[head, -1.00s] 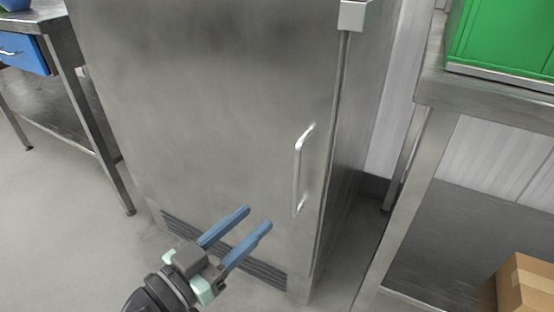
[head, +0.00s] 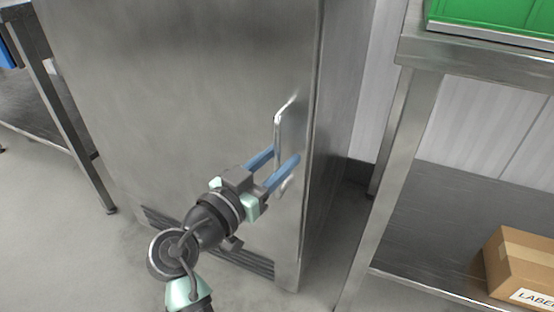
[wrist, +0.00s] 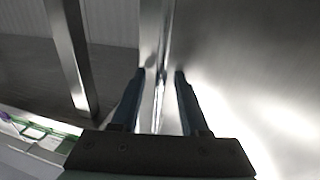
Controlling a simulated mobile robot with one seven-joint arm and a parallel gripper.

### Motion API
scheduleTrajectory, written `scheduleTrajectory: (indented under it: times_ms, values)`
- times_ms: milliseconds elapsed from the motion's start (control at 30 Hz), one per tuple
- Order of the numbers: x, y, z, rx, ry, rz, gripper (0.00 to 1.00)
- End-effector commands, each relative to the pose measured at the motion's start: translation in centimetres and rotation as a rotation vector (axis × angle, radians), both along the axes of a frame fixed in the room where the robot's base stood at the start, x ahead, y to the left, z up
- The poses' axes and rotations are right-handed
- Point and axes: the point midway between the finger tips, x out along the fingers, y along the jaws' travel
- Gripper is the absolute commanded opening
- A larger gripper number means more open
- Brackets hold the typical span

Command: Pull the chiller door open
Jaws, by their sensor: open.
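The chiller door (head: 180,100) is a tall brushed-steel panel and looks shut. Its vertical bar handle (head: 277,130) is near the door's right edge. My gripper (head: 284,155) is open, with its blue fingers at the lower half of the handle, one to each side of it in the head view. The fingers hide part of the bar. In the wrist view the handle (wrist: 158,100) shows as a thin bright bar between the two open fingers (wrist: 158,75). I cannot tell whether either finger touches it. The door (wrist: 250,60) fills the right of that view.
A steel table (head: 420,50) stands to the right, with a green container (head: 490,12) on top and a cardboard box (head: 522,265) on its lower shelf. Another steel table (head: 50,100) stands at the left. Grey floor (head: 50,220) is clear at the lower left.

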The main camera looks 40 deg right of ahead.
Motion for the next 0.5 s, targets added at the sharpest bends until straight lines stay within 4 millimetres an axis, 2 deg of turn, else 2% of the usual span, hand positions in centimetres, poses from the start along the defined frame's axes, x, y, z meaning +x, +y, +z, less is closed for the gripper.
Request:
scheduleTrajectory:
  times_ms: [100, 333, 500]
  values:
    - [0.01, 0.02, 0.01, 0.0, 0.0, 0.0, 0.43]
    - [0.01, 0.05, 0.01, 0.0, 0.0, 0.0, 0.01]
    - [0.01, 0.06, 0.0, 0.0, 0.0, 0.0, 0.0]
